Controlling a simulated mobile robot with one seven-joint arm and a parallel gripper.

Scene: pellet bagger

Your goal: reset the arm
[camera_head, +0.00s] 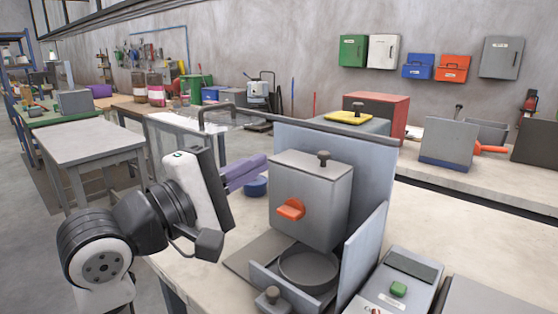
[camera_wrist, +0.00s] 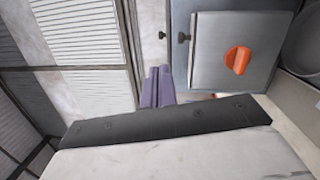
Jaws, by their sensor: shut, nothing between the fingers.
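My gripper (camera_head: 262,161) has purple fingers that lie close together with nothing between them. It is raised over the bench, to the left of the grey pellet bagger box (camera_head: 325,200). The fingers point toward the back of the bench and end short of the box's left side. In the wrist view the purple fingers (camera_wrist: 158,86) show in the middle, left of the grey box with its orange knob (camera_wrist: 237,60). My arm shows at the lower left of the head view, clear of the bagger.
A round grey pan (camera_head: 308,265) sits under the box. A clear panel with a metal frame (camera_head: 215,125) stands behind my gripper. A blue round thing (camera_head: 255,187) lies on the bench. A control box with a green button (camera_head: 398,289) is at front right.

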